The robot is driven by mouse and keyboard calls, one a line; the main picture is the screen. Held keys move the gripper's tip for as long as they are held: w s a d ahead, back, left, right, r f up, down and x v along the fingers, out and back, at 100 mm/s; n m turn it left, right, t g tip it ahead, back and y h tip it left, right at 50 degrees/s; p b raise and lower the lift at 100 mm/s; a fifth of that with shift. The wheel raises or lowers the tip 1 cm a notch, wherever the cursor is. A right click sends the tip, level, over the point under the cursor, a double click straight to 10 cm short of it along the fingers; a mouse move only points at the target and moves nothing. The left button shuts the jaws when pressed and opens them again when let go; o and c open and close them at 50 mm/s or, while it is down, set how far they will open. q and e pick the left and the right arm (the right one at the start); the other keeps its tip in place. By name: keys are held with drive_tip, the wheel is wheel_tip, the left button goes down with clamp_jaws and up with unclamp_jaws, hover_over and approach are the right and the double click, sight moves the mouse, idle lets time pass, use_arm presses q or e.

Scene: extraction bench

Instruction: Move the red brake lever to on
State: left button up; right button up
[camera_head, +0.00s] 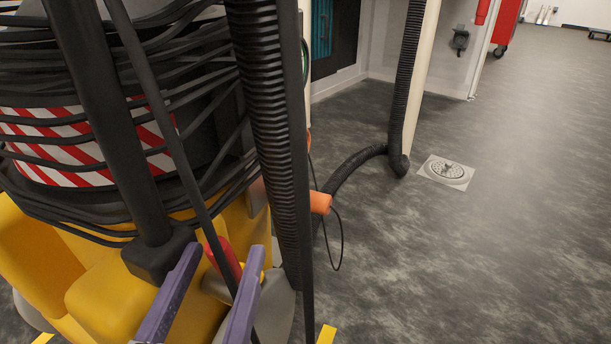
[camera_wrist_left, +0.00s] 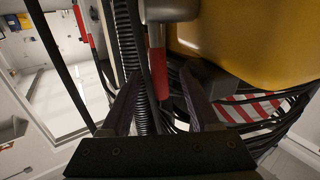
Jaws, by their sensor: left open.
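The red brake lever (camera_head: 224,262) is low on the yellow extraction machine (camera_head: 105,290), partly covered by a thin black pole or cable in the head view. In the left wrist view, the red lever (camera_wrist_left: 158,72) hangs from a grey part above it, near the yellow body. My left gripper (camera_head: 222,253) is open, with its two purple fingers on either side of the lever. In the left wrist view, its dark fingertips (camera_wrist_left: 160,78) flank the lever with gaps on both sides; I see no clear contact. My right gripper is not in view.
A thick corrugated hose (camera_head: 262,90) runs close right of the gripper, near an orange connector (camera_head: 319,202) with a thin loop. Open grey floor (camera_head: 480,260) with a drain (camera_head: 446,171) lies to the right.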

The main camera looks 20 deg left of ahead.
use_arm(q)
drive_tip(key=b+x, duration=0.1)
drive_tip(key=x, duration=0.3)
drive_tip(key=shift+w, duration=0.2)
clamp_jaws()
idle(0.3)
idle(0.9)
